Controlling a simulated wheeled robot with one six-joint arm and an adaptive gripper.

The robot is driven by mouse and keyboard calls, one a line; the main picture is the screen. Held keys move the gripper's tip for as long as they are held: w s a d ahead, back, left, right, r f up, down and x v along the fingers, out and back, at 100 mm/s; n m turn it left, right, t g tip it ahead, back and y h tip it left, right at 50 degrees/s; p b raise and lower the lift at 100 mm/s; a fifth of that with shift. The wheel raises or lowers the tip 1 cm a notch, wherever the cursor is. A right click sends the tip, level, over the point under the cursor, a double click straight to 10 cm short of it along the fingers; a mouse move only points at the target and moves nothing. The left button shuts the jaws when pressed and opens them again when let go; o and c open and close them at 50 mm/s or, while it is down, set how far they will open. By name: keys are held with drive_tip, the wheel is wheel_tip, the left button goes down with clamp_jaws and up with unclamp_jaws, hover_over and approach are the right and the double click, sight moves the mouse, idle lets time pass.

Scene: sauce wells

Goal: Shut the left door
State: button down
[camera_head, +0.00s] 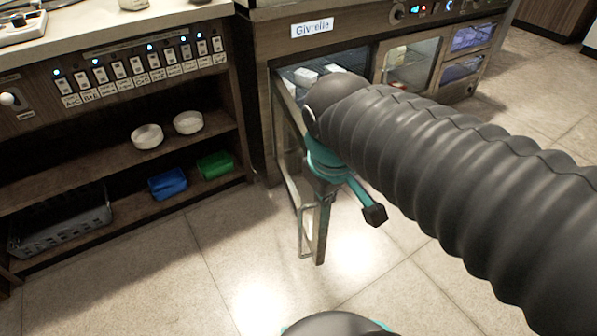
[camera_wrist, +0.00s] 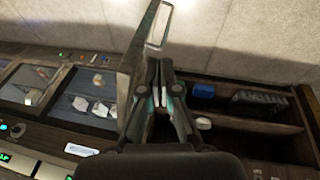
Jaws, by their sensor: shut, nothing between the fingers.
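The left door (camera_head: 288,125) of the Givrelle unit stands wide open, sticking out from the cabinet front, with its pale bar handle (camera_head: 302,232) at the outer end. In the wrist view the door (camera_wrist: 131,75) rises just left of my fingers, with its handle (camera_wrist: 159,22) at the top. My gripper (camera_head: 323,190) is shut and empty, pointing down near the door. In the wrist view my gripper (camera_wrist: 160,68) lies close along the door, on the side towards the open shelves. I cannot tell whether it touches. My arm hides part of the door and the opening.
The open left compartment (camera_wrist: 88,97) holds several pale packs. A closed glass door (camera_head: 412,62) and drawers (camera_head: 472,38) are to its right. On the left, a shelf unit holds white bowls (camera_head: 147,136), a blue bin (camera_head: 167,183) and a green bin (camera_head: 215,165). The floor in front is clear.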

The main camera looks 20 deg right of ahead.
drive_tip(key=w+a+f+n+g+h+p, duration=0.1)
drive_tip(key=w+a+n+g+h, duration=0.2)
drive_tip(key=w+a+n+h, duration=0.85)
drive_tip(key=w+d+f+n+y, duration=0.1)
drive_tip(key=d+f, duration=0.2)
drive_tip(key=d, duration=0.3)
drive_tip(key=w+d+f+n+y+b, duration=0.1)
drive_tip(key=d+f+y, duration=0.1)
drive_tip(key=d+f, duration=0.2)
drive_tip(key=shift+d+n, duration=0.35)
drive_tip(key=shift+d, duration=0.75)
drive_tip(key=shift+w+y, duration=0.1)
drive_tip(key=shift+y, duration=0.15)
